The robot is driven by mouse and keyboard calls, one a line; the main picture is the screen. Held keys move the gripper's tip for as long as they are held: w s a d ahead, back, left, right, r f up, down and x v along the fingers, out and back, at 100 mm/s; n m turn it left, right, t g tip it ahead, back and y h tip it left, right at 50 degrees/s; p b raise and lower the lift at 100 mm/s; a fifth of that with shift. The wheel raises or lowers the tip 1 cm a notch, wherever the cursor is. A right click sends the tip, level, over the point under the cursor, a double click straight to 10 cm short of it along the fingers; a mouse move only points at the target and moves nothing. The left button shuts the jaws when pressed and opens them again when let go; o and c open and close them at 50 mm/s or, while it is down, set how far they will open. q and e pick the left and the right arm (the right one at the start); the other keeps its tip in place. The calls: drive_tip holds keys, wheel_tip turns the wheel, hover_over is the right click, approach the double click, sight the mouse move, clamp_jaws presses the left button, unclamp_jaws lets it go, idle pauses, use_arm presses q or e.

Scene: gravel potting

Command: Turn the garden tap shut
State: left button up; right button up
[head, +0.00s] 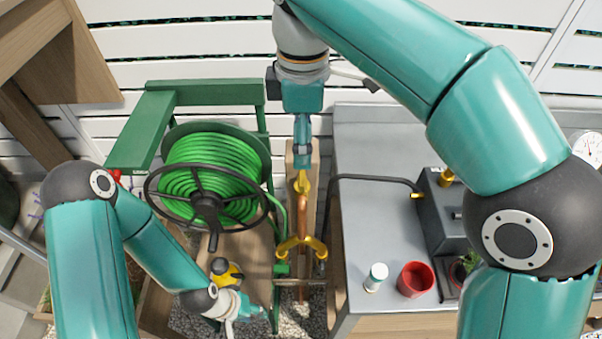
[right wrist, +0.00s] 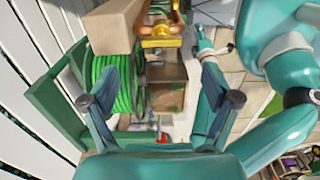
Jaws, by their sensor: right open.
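The garden tap is on a wooden post. Its brass upper part (head: 302,184) sits over a copper pipe (head: 303,215) that runs down to a forked brass fitting (head: 302,245). Brass and copper parts (right wrist: 160,38) also show at the top of the right wrist view. My right gripper (head: 302,155) points down just above the upper brass part; I cannot tell if it touches. In the right wrist view its fingers (right wrist: 163,100) are spread, with nothing between them. My left gripper (head: 243,308) is low, left of the post; its fingers are not clear.
A green hose reel (head: 213,165) with a dark wheel stands left of the post. A grey bench (head: 375,230) at right bears a red pot (head: 415,279), a small white container (head: 376,277) and a dark box (head: 443,215). A white slatted fence (head: 190,45) closes the back.

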sight(302, 172)
wheel_tip(302, 172, down, 8)
drive_tip(key=shift+s+r+b, duration=0.1)
drive_tip(key=shift+r+b, duration=0.1)
drive_tip(key=shift+b, duration=0.45)
drive_tip(key=c, duration=1.1)
drive_tip(key=shift+c, duration=0.2)
